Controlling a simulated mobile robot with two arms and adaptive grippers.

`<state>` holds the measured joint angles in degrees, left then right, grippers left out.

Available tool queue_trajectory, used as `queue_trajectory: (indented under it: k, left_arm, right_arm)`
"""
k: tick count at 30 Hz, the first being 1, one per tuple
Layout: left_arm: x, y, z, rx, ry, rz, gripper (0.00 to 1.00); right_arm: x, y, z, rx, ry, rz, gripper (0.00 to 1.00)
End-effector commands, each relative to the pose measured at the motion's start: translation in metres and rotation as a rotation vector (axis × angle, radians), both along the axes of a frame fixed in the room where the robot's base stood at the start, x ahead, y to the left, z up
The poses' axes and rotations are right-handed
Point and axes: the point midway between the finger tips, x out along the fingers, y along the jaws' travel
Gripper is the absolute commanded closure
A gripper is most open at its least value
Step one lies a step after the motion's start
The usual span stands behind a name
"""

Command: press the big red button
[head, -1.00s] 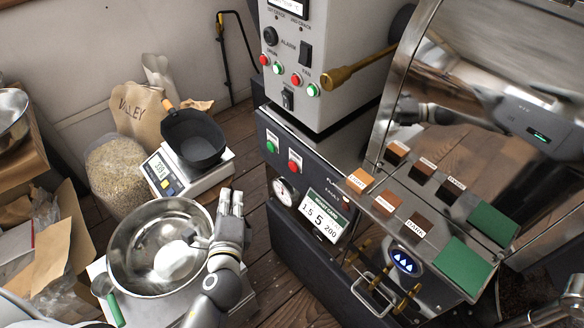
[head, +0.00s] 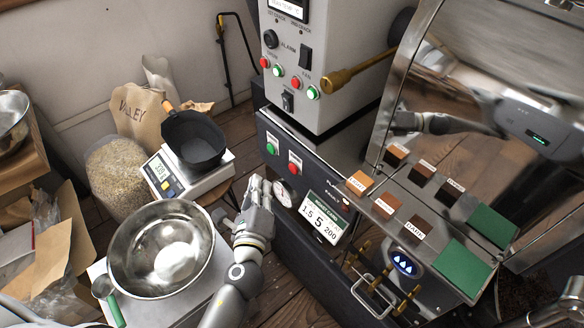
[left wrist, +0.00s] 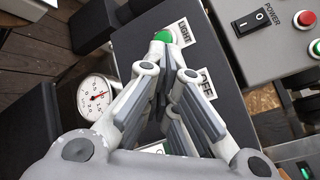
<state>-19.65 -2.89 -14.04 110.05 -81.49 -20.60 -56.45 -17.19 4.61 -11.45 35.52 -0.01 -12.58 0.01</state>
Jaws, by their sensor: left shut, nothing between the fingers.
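A red button (head: 294,168) on a white plate sits on the dark front panel (head: 330,165) of the roaster, to the right of and below a green button (head: 271,148). My left gripper (head: 261,188) is shut and empty, left of and below the red button in the head view, in front of the panel and apart from it as far as I can tell. In the left wrist view the gripper fingers (left wrist: 168,72) point at the panel, and the green button (left wrist: 163,38) shows beyond their tips. The fingers hide the spot beside the second label (left wrist: 206,83), so the red button does not show there.
A round gauge (head: 284,192) and a card (head: 325,216) are on the panel close to the gripper. Small red and green buttons and switches sit on the grey control box (head: 330,110) above. A steel bowl (head: 125,262) and a scale with a black pan (head: 195,140) stand left.

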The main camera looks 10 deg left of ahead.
Motion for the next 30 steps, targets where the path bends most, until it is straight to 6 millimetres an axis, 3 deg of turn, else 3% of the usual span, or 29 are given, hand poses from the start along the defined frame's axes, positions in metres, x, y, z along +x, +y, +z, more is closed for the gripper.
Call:
queue_trajectory:
  k: [12,30]
  left_arm:
    - [0.038,-0.03,0.0,-0.001,0.0,0.0,1.0]
    - [0.042,-0.033,0.0,0.0,0.001,0.001,1.0]
  right_arm:
    - [0.001,0.0,-0.001,0.0,0.0,0.0,1.0]
    - [0.0,0.001,-0.001,0.001,0.0,0.0,1.0]
